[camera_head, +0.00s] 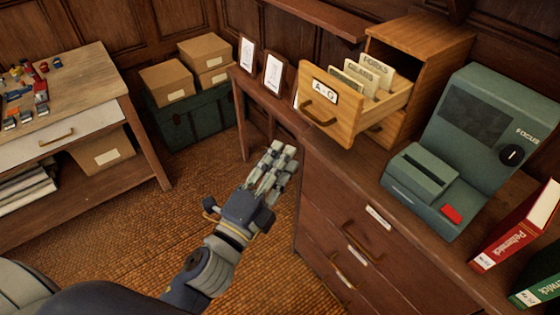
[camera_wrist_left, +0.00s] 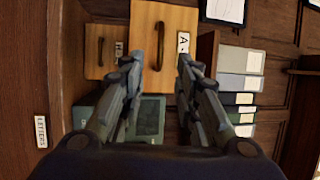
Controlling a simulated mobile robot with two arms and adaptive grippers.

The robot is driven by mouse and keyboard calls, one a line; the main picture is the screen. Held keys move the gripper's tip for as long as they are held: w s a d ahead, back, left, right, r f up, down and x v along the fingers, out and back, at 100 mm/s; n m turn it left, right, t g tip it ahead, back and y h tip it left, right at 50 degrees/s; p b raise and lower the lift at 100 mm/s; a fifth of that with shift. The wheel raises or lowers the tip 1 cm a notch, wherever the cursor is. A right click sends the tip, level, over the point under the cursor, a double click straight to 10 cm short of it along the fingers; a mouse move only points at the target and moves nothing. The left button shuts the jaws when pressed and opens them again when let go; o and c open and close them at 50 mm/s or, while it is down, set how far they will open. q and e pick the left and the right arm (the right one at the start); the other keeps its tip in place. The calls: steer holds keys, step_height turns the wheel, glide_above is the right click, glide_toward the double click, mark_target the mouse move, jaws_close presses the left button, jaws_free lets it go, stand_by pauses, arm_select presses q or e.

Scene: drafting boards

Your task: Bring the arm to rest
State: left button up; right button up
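My left gripper (camera_head: 276,162) is in the middle of the head view, in front of the wooden desk's left front corner. In the left wrist view its two fingers (camera_wrist_left: 159,66) stand apart with nothing between them, so it is open and empty. The card drawer (camera_head: 332,115) labelled A-G is pulled out of its wooden cabinet, with several cards standing in it. The drawer's front (camera_wrist_left: 163,40) and handle show beyond the fingers in the left wrist view, apart from them. My right gripper is not in view.
The desk (camera_head: 330,190) holds a green machine (camera_head: 480,140), a red binder (camera_head: 515,235) and framed pictures (camera_head: 273,72). A drafting table (camera_head: 85,110) stands at the left; boxes (camera_head: 165,85) sit on a green chest (camera_head: 190,122). Woven floor (camera_head: 140,225) between them is clear.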

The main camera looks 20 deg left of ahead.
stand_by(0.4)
arm_select(q)
step_height(320, 180, down, 24)
steer(key=w+a+n+g+y, duration=0.1)
steer(key=a+n+g+y, duration=0.1)
steer(key=n+g, duration=0.25)
steer(key=s+a+f+n+g+y, duration=0.1)
steer(key=s+a+f+n+g, duration=0.15)
steer(key=f, duration=0.65)
steer(key=s+a+f+n+g, duration=0.1)
steer(key=s+f+g, duration=0.15)
steer(key=f, duration=0.65)
steer(key=s+a+f+n+g, duration=0.3)
steer(key=s+f+n+g, duration=0.1)
steer(key=s+f, duration=0.95)
steer(key=s+a+f+n+g, duration=0.1)
steer(key=s+f, duration=0.4)
steer(key=s, duration=0.5)
steer(key=s+a+f+n+g+y, duration=0.1)
steer(key=s+f+n+g, duration=0.2)
steer(key=s, duration=0.7)
step_height(320, 180, down, 2)
steer(key=shift+n+g, duration=0.35)
steer(key=shift+n, duration=0.35)
